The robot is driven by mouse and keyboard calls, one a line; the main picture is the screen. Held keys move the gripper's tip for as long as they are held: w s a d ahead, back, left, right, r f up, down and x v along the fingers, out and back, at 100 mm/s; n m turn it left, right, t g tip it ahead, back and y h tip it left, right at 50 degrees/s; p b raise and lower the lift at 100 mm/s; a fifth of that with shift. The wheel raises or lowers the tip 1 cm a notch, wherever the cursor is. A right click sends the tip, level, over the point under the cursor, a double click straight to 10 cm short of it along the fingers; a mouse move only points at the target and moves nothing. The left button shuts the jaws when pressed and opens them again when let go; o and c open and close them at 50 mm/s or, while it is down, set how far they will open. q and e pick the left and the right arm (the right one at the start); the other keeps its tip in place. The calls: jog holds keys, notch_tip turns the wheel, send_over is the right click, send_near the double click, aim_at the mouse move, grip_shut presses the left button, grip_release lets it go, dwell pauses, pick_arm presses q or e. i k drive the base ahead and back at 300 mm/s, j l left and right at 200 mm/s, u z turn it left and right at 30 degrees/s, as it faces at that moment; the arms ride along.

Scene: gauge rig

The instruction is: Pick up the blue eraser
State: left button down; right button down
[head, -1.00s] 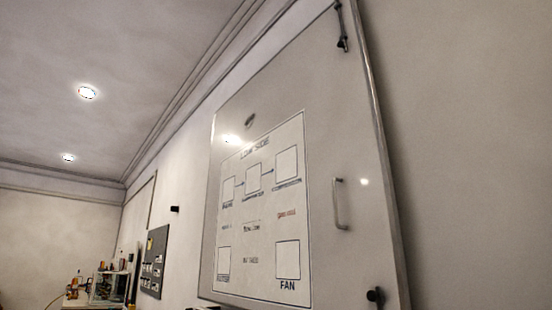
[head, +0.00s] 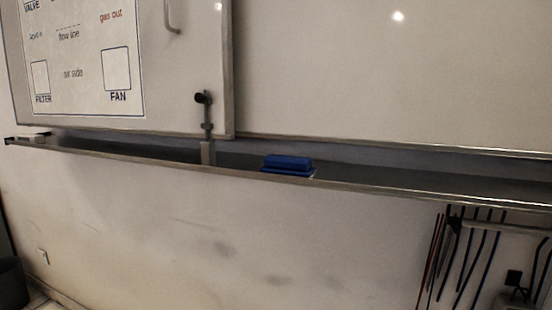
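The blue eraser (head: 288,162) lies on the ledge (head: 370,187) under the whiteboard, near the middle of the head view. A thin pale edge shows under it. Neither of my grippers is in the head view, so nothing of mine is seen near the eraser.
A panel with a diagram (head: 80,60) and a handle (head: 171,18) covers the board's left part. A dark latch (head: 205,98) stands at its lower edge, left of the eraser. Dark and red rods (head: 465,255) hang below the ledge at right. A dark bin (head: 12,284) stands at lower left.

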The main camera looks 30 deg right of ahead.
aim_at(286, 166)
jog(key=i+j+z, duration=0.3)
jog(key=i+j, duration=0.2)
jog(key=i, duration=0.15)
jog(key=i+j+z, duration=0.35)
jog(key=i+j, duration=0.2)
